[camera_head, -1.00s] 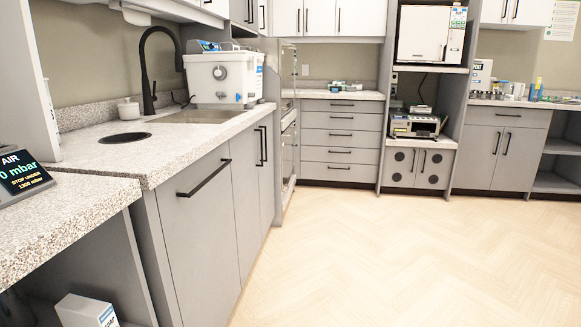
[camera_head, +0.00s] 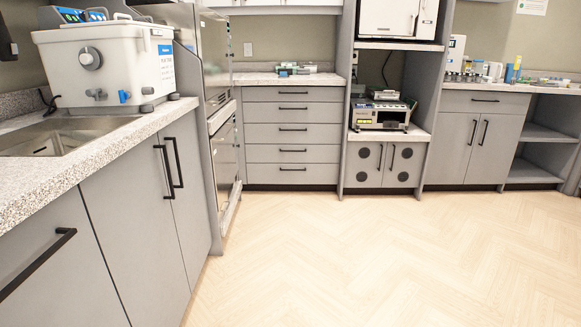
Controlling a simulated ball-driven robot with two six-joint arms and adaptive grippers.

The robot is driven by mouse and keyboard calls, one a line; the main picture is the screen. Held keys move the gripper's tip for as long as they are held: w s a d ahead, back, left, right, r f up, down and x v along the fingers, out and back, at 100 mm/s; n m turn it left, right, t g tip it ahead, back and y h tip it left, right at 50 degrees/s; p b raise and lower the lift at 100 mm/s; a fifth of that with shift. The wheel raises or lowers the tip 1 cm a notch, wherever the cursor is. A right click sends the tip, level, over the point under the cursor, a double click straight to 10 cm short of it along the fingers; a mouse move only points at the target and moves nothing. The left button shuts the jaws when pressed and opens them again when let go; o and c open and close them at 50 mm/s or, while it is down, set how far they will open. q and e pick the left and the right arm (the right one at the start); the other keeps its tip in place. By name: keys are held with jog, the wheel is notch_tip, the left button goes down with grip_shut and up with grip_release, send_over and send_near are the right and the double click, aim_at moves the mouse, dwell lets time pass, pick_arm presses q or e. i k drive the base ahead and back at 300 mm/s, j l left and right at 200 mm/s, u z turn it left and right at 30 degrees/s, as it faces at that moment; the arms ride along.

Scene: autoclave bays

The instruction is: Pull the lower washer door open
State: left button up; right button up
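A tall steel-faced unit, which looks like the washer (camera_head: 214,45), stands past the end of the left counter and is seen at a steep angle. Its lower door (camera_head: 226,165) looks shut, below a pale band at about counter height. A bar along the door's top edge looks like a handle, but the angle hides its detail. Neither of my grippers is in view.
The left counter (camera_head: 110,150) has a sink (camera_head: 60,135), a white bath unit (camera_head: 105,65) and cabinets with protruding black handles. A drawer stack (camera_head: 292,135) and a shelf bay with an instrument (camera_head: 380,115) stand at the back. The wood floor (camera_head: 350,260) is clear.

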aim_at(222, 143)
jog(key=i+u, duration=0.15)
jog(key=i, duration=0.35)
jog(key=i+l+u, duration=0.15)
jog(key=i, duration=0.3)
jog(key=i+l+u, duration=0.15)
jog(key=i, duration=0.35)
jog(key=i+l+u, duration=0.15)
jog(key=i, duration=0.35)
jog(key=l, duration=0.1)
